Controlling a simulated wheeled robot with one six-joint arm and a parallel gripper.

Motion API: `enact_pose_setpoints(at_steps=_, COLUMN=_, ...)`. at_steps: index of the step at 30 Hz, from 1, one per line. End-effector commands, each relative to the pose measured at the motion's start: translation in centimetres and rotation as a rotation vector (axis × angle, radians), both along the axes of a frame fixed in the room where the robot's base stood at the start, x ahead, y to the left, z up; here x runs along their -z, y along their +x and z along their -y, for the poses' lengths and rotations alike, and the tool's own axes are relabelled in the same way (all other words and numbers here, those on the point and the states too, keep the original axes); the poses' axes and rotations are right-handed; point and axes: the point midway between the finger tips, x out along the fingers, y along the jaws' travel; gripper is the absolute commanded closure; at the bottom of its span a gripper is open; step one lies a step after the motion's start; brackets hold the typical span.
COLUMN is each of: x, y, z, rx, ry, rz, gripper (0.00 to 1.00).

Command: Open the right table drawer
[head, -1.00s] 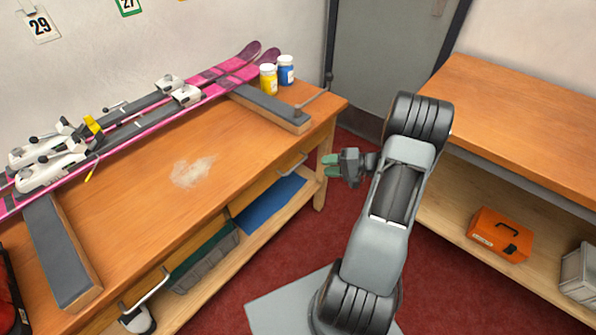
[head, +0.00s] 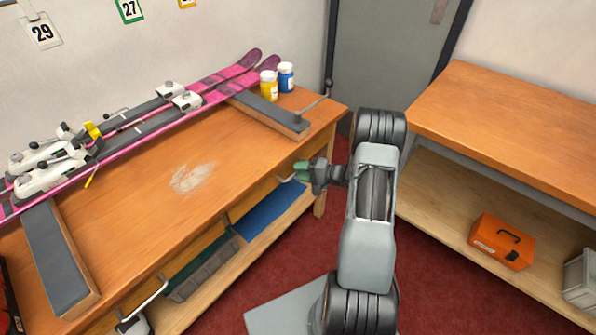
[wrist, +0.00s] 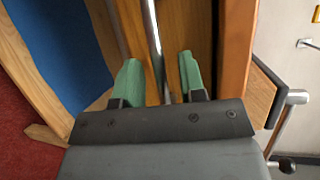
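The right table drawer's front (wrist: 185,28) is wood, under the right end of the bench top. Its metal bar handle (wrist: 153,40) runs between my two green fingertips in the wrist view; a bit of the handle (head: 288,179) also shows in the head view, left of my fingers. My gripper (head: 302,171) is at the handle, and it also shows in the wrist view (wrist: 160,82). The fingers are open, one on each side of the bar, with a gap to each. The drawer looks shut. My gripper hides part of the handle in the head view.
The wooden bench (head: 235,160) carries pink skis (head: 225,80), a yellow jar (head: 268,86) and a blue jar (head: 286,77). Another drawer handle (head: 146,300) is at the left. A blue mat (head: 268,212) lies on the lower shelf. A second bench (head: 510,120) stands at right.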

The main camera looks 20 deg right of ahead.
Motion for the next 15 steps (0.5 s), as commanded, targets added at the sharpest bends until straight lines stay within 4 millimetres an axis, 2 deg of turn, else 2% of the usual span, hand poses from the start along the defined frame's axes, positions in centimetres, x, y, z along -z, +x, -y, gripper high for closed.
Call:
enact_pose_setpoints(at_steps=6, x=0.25, y=0.8, z=-0.9, rx=0.0, ry=-0.001, rz=-0.001, gripper=0.63)
enact_pose_setpoints(at_steps=15, x=0.26, y=0.89, z=-1.0, rx=0.0, ry=-0.001, rz=-0.001, gripper=0.63)
